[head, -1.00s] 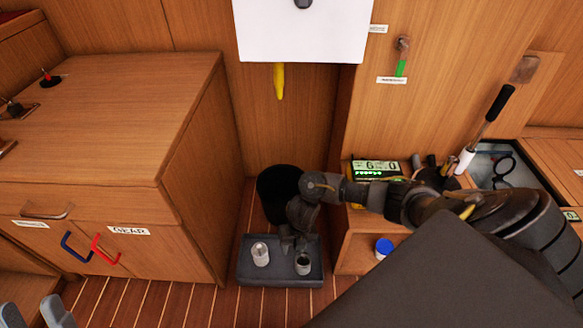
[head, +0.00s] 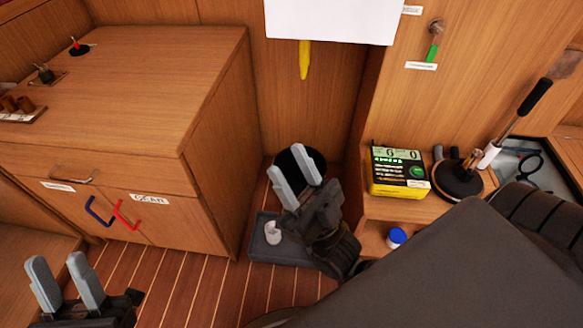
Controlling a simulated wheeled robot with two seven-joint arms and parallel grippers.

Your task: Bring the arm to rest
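My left gripper (head: 66,283) is at the lower left of the head view, over the striped floor. Its two grey fingers are apart with nothing between them. My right gripper (head: 293,176) is near the middle, pointing up and away. Its two grey fingers are apart and I see nothing held between them. It stands in front of a black bin (head: 287,160) and over a dark grey tray (head: 262,252). A whitish cup-like item (head: 272,232) stands in the tray. The tray's right part is hidden by my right gripper and wrist.
A wooden cabinet (head: 214,150) with red and blue handles fills the left. At right, a shelf holds a yellow-and-black meter (head: 398,172), a round black base (head: 457,180) and a blue-capped jar (head: 396,237). A white panel (head: 330,20) hangs above.

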